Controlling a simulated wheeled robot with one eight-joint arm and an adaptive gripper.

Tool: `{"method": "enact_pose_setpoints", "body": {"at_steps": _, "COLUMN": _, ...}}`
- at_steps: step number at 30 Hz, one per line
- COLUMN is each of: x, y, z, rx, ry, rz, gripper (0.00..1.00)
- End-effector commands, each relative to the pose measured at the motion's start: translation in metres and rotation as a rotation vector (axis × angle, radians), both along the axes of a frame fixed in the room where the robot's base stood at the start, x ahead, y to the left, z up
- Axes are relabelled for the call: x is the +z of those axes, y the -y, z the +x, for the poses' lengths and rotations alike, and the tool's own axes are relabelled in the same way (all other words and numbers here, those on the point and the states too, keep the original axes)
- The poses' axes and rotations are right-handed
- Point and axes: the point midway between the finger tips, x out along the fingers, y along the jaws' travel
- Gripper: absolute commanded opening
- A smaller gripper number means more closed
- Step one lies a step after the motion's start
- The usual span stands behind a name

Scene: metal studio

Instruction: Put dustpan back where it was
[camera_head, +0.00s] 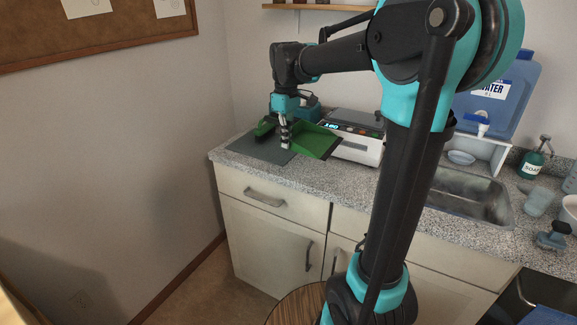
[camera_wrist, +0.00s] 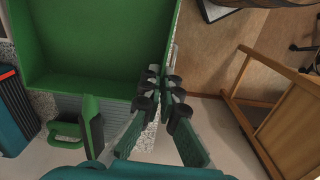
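The green dustpan (camera_head: 318,141) is over the countertop at the left, with its open lip toward the right. In the wrist view its tray (camera_wrist: 95,45) fills the upper left. A green looped piece (camera_wrist: 68,133), apparently its handle, lies at the lower left of that view; it also shows left of the fingers in the head view (camera_head: 265,127). My gripper (camera_head: 285,138) points down at the pan's near left side. In the wrist view the fingertips (camera_wrist: 163,80) are nearly together at the pan's side wall and appear to pinch it. Whether the pan touches the counter is unclear.
A flat grey mat (camera_head: 262,149) lies at the counter's left end, below and left of the pan. A white scale (camera_head: 358,145) stands close on the right. A teal object (camera_head: 307,112) is behind. The sink (camera_head: 468,203) and a water jug (camera_head: 497,95) are further right.

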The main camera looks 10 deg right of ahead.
Motion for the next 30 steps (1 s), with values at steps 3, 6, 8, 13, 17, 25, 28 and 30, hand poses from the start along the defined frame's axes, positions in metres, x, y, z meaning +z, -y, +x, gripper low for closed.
{"method": "enact_pose_setpoints", "body": {"at_steps": 3, "x": -0.028, "y": 0.000, "z": 0.001, "rx": 0.000, "ry": 0.000, "rz": 0.000, "gripper": 0.00}}
{"method": "enact_pose_setpoints", "body": {"at_steps": 6, "x": -0.045, "y": 0.000, "z": 0.000, "rx": 0.000, "ry": 0.000, "rz": 0.000, "gripper": 0.00}}
{"method": "enact_pose_setpoints", "body": {"at_steps": 8, "x": -0.052, "y": 0.000, "z": 0.000, "rx": 0.000, "ry": 0.000, "rz": 0.000, "gripper": 0.00}}
{"method": "enact_pose_setpoints", "body": {"at_steps": 13, "x": -0.064, "y": 0.000, "z": 0.000, "rx": 0.000, "ry": 0.000, "rz": 0.000, "gripper": 0.00}}
{"method": "enact_pose_setpoints", "body": {"at_steps": 17, "x": -0.081, "y": 0.000, "z": 0.001, "rx": 0.000, "ry": 0.000, "rz": 0.000, "gripper": 0.00}}
{"method": "enact_pose_setpoints", "body": {"at_steps": 25, "x": -0.097, "y": 0.000, "z": 0.000, "rx": 0.000, "ry": 0.000, "rz": 0.000, "gripper": 0.00}}
{"method": "enact_pose_setpoints", "body": {"at_steps": 28, "x": -0.097, "y": 0.000, "z": 0.000, "rx": 0.000, "ry": 0.000, "rz": 0.000, "gripper": 0.00}}
{"method": "enact_pose_setpoints", "body": {"at_steps": 30, "x": -0.097, "y": 0.000, "z": 0.000, "rx": 0.000, "ry": 0.000, "rz": 0.000, "gripper": 0.00}}
